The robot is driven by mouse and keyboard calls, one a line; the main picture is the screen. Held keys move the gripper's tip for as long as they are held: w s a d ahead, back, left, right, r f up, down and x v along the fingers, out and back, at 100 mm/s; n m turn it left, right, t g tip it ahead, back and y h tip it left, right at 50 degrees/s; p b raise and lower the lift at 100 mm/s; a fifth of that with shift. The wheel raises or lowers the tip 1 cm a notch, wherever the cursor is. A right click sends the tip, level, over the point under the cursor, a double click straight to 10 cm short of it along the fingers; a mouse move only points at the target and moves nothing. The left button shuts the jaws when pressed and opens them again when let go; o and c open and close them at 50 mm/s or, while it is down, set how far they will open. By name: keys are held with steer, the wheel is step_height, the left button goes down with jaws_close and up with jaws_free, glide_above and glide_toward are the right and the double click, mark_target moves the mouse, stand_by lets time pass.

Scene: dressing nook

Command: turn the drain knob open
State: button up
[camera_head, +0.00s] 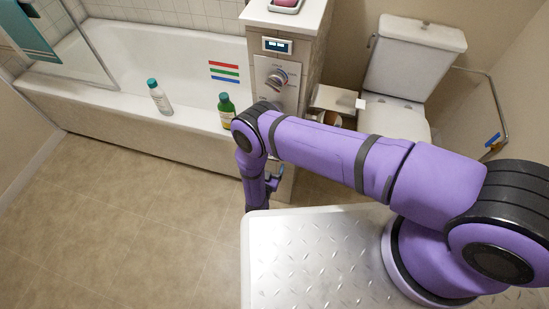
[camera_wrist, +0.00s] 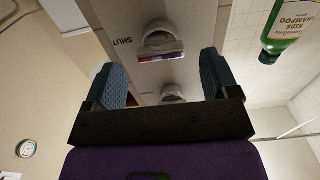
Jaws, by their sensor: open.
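A grey panel (camera_wrist: 205,20) faces my gripper. In the wrist view a round pale knob (camera_wrist: 160,42), with a red and blue strip on its near edge, sits beside the upside-down word "SHUT" (camera_wrist: 122,41). A second knob (camera_wrist: 173,92) shows lower in the picture, partly hidden by the gripper body. My gripper (camera_wrist: 160,68) is open and empty, its blue-grey fingers apart on either side of the knobs, touching neither. In the head view a round knob (camera_head: 277,79) shows on the panel; my arm hides what lies below it. My gripper (camera_head: 273,181) points toward the panel's lower part.
A green shampoo bottle (camera_head: 226,109) stands on the tub rim (camera_head: 190,118) close to my arm; it also shows in the wrist view (camera_wrist: 287,32). A white bottle (camera_head: 159,97) stands further left. A small display (camera_head: 277,46) is above the knob. The toilet (camera_head: 400,100) is right. Floor at left is clear.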

steer(key=shift+x, duration=2.05)
steer(key=c, duration=0.9)
